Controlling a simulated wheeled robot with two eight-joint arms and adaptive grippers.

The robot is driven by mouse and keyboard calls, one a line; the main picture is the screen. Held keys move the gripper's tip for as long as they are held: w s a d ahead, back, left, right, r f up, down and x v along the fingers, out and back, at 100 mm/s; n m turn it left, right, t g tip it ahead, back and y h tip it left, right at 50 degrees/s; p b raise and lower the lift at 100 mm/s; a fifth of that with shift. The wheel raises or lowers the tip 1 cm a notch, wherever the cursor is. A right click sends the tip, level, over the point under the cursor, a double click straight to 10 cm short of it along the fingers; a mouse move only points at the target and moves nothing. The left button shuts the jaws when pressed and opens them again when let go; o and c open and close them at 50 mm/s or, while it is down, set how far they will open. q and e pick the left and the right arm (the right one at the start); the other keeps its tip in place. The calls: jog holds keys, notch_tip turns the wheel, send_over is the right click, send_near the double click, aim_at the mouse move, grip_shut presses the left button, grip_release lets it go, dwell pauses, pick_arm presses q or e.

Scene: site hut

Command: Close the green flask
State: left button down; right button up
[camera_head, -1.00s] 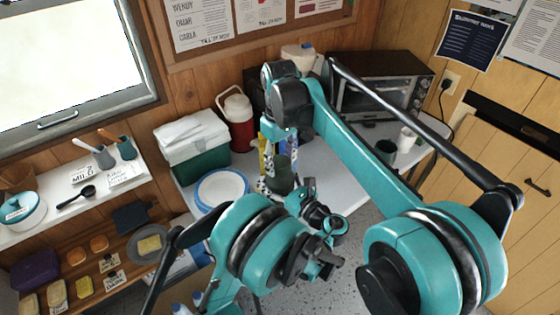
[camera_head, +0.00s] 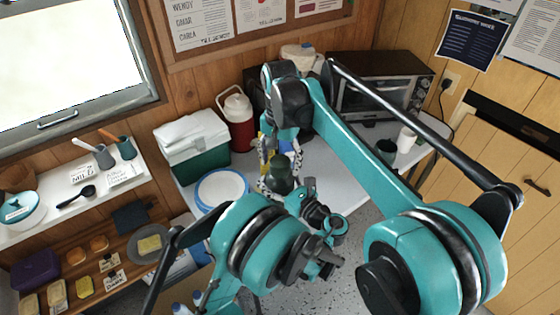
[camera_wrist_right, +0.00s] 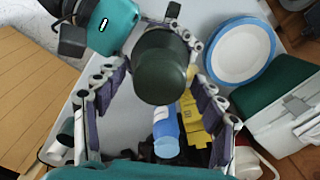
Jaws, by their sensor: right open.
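The dark green flask (camera_head: 282,179) is near the front edge of the white table, with its rounded end towards the camera in the right wrist view (camera_wrist_right: 160,72). My right gripper (camera_wrist_right: 160,110) is open, with one finger on each side of the flask and clear gaps to both. In the head view the right gripper (camera_head: 279,168) comes down from above at the flask. My left gripper (camera_head: 312,203) is close to the flask, on its lower right. Its fingertips are partly hidden, so I cannot tell whether they grip it.
A blue-rimmed plate (camera_head: 221,188), a green and white cooler (camera_head: 195,150) and a red jug (camera_head: 238,120) stand to the left. A toaster oven (camera_head: 378,85), a white cup (camera_head: 406,139) and a dark mug (camera_head: 386,149) are at the right. A blue bottle (camera_wrist_right: 166,130) shows behind the flask.

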aim_at(290, 191)
notch_tip(290, 191, up, 12)
dwell(0.6)
pick_arm(q)
jog(key=shift+c, duration=1.2)
grip_release()
jog(key=v, duration=1.2)
